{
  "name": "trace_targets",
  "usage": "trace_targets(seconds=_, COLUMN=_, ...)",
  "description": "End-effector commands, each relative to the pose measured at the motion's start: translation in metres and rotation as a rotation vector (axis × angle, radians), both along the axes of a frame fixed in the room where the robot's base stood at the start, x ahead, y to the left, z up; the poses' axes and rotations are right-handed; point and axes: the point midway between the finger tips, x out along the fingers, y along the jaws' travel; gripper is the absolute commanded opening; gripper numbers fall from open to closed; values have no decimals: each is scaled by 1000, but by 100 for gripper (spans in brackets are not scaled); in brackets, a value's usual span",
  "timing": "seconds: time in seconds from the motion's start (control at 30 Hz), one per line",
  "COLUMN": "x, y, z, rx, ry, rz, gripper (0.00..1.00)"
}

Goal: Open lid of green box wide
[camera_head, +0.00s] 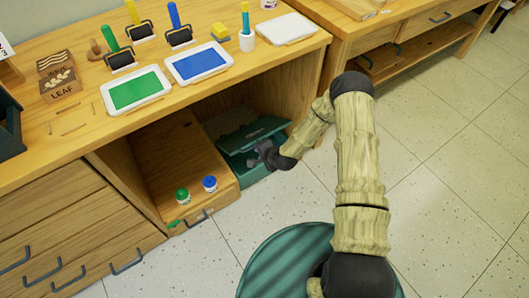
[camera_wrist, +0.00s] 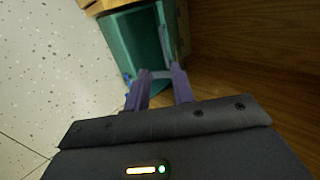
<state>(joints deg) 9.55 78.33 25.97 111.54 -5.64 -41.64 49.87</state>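The green box (camera_head: 235,166) stands low in the open bay under the worktable. Its dark green lid (camera_head: 253,134) is partly raised, with a dark gap between lid and box. My gripper (camera_head: 262,153) is at the front of this gap, by the lid's edge. In the wrist view the green box (camera_wrist: 118,42) is straight ahead, with its dark inside showing. My gripper's two purple fingers (camera_wrist: 161,75) stand apart near the box opening. A pale edge shows between the fingertips; whether they touch the lid cannot be told.
A wooden drawer unit (camera_head: 165,165) with a green-lidded jar (camera_head: 182,195) and a blue-lidded jar (camera_head: 210,184) is left of the box. The worktable (camera_head: 200,98) overhangs the box. A wooden side panel (camera_head: 300,85) is to the right. The speckled floor (camera_head: 440,150) in front is clear.

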Motion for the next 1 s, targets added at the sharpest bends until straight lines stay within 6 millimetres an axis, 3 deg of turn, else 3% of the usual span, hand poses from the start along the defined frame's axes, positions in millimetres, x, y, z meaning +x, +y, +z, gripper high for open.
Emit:
trace_targets(seconds=0.6, x=-20, y=-13, z=27, rx=1, ry=2, rz=0, gripper=24)
trace_targets(seconds=1.0, x=-21, y=-14, z=28, rx=1, ry=2, rz=-1, gripper=24)
